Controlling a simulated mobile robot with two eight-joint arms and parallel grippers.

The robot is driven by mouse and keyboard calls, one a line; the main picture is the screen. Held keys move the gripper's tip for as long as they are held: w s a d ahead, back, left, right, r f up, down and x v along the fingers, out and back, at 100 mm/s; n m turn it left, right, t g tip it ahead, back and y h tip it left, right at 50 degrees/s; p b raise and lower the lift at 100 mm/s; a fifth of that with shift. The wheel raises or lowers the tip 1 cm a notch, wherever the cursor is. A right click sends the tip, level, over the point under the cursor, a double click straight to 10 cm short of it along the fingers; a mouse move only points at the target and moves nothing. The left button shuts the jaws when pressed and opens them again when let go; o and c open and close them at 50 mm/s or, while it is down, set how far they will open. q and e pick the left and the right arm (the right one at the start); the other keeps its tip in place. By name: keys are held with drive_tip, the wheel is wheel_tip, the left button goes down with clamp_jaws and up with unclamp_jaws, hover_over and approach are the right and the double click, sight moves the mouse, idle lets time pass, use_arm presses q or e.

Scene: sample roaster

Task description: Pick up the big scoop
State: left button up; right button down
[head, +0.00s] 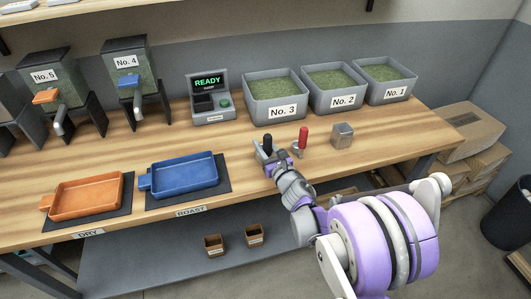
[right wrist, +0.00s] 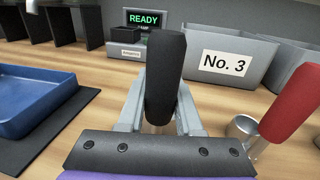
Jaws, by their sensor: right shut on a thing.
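My right gripper (head: 268,151) is shut on an upright black handle (right wrist: 166,75), which stands between its two fingers in the right wrist view. A little metal shows under the handle. I take it for the big scoop, but its bowl is hidden behind my gripper. It is low over the wooden bench, and I cannot tell whether it touches the top. Right of it a smaller scoop with a red handle (head: 303,136) stands apart, its small metal cup (right wrist: 243,127) showing in the right wrist view. My left gripper is not in view.
A grey metal block (head: 342,136) is right of the red handle. Bins No. 3 (head: 276,102), No. 2 (head: 333,91) and No. 1 (head: 386,84) line the back beside a READY device (head: 210,100). A blue tray (head: 185,174) and an orange tray (head: 86,198) lie left.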

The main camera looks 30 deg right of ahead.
wheel_tip(320, 180, up, 10)
drive_tip(key=p, duration=0.2)
idle(0.4)
idle(0.4)
